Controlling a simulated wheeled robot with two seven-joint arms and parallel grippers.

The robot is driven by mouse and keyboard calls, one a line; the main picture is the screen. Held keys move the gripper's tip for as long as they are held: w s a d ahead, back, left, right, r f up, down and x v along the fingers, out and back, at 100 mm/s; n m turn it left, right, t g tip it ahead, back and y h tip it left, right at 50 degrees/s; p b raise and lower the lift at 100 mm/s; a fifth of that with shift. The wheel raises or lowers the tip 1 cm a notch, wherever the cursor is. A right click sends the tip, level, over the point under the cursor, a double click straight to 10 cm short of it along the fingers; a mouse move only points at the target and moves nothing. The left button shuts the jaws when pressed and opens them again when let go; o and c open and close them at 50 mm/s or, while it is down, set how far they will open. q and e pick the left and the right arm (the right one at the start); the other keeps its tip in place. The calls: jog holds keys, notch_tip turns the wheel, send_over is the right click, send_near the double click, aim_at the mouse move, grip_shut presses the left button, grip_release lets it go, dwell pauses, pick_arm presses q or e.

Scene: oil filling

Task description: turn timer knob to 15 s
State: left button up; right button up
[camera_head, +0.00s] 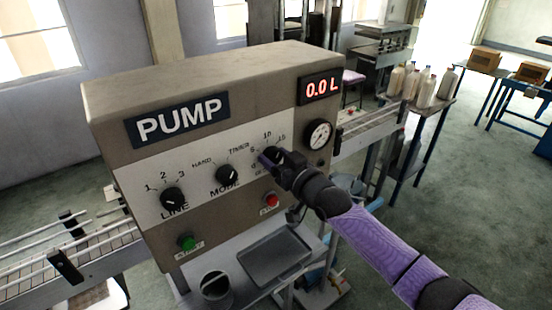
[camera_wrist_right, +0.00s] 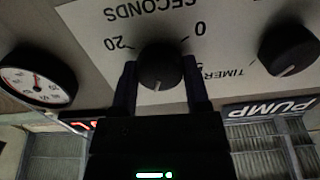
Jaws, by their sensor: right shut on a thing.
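The timer knob (camera_wrist_right: 160,66) is a round black dial on the pump's pale panel, seen upside down in the right wrist view. Its white mark points down in that view, towards the top of the dial; the figure there is hidden by my gripper. The 20 and 0 marks show on either side. My right gripper (camera_wrist_right: 160,90) is shut on the knob, one finger on each side. In the head view my right gripper (camera_head: 272,158) covers most of the knob, with 5, 10 and 15 printed around it. My left gripper is not in view.
The pump box (camera_head: 200,85) also bears a mode knob (camera_head: 227,175) turned towards TIMER, a line knob (camera_head: 172,198), a green button (camera_head: 187,242), a red button (camera_head: 271,200), a gauge (camera_head: 319,135) and a 0.0 L display (camera_head: 320,87). A metal cup (camera_head: 215,288) stands below.

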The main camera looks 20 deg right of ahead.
jog(key=m+b, duration=0.1)
jog(key=m, duration=0.5)
jog(key=shift+f+m, duration=0.15)
jog(key=shift+m, duration=0.25)
dwell(0.4)
jog(key=o, duration=1.3)
jog(key=v, duration=1)
